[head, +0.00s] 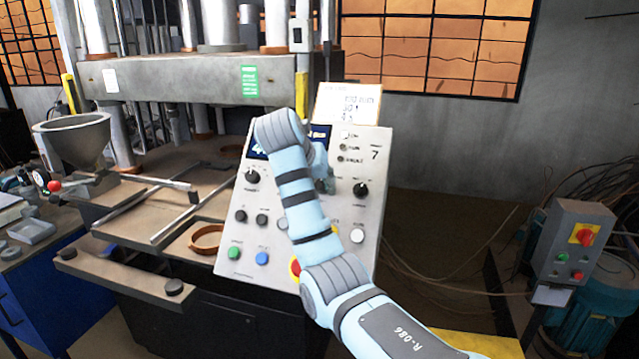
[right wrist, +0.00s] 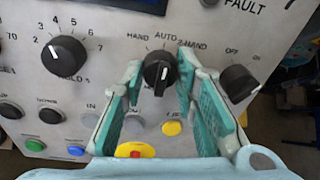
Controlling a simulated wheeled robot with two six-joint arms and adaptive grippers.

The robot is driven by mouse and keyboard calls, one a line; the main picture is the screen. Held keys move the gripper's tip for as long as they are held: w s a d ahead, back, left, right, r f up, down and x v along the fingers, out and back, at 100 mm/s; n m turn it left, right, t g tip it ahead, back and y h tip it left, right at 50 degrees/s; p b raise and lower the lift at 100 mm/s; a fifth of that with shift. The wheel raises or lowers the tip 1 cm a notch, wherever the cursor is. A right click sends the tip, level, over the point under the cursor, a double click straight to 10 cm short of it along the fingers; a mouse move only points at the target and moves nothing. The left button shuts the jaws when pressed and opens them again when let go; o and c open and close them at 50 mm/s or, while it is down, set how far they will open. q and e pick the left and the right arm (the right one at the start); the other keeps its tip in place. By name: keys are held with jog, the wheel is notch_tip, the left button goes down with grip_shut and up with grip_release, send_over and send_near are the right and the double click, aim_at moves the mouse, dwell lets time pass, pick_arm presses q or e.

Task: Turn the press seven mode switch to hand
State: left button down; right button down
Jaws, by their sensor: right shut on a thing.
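The press control panel (head: 225,262) is grey and carries a printed 7 at its upper right. The mode switch (right wrist: 160,68) is a black knob in the right wrist view, with HAND at its upper left, AUTO above and 2-HAND at its upper right. A short white mark shows on it, but I cannot tell exactly which label it points at. My right gripper (right wrist: 162,85) has its teal fingers on both sides of the knob and is shut on it. In the head view my right arm hides the switch. My left gripper is not in view.
A numbered black knob (right wrist: 65,57) lies left of the switch and an OFF/ON knob (right wrist: 238,82) close on its right. Below are push buttons and a red emergency stop (right wrist: 135,150). The press bed (head: 150,215) is at left, a motor box (head: 575,240) at right.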

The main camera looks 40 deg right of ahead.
jog(key=shift+n, duration=0.3)
jog(key=n+p, duration=0.1)
jog(key=n, duration=0.3)
jog(key=shift+h, duration=0.3)
jog(key=shift+n+p, duration=0.7)
jog(key=shift+n, duration=1.4)
jog(key=c, duration=1.3)
grip_release()
jog(key=shift+a, duration=0.1)
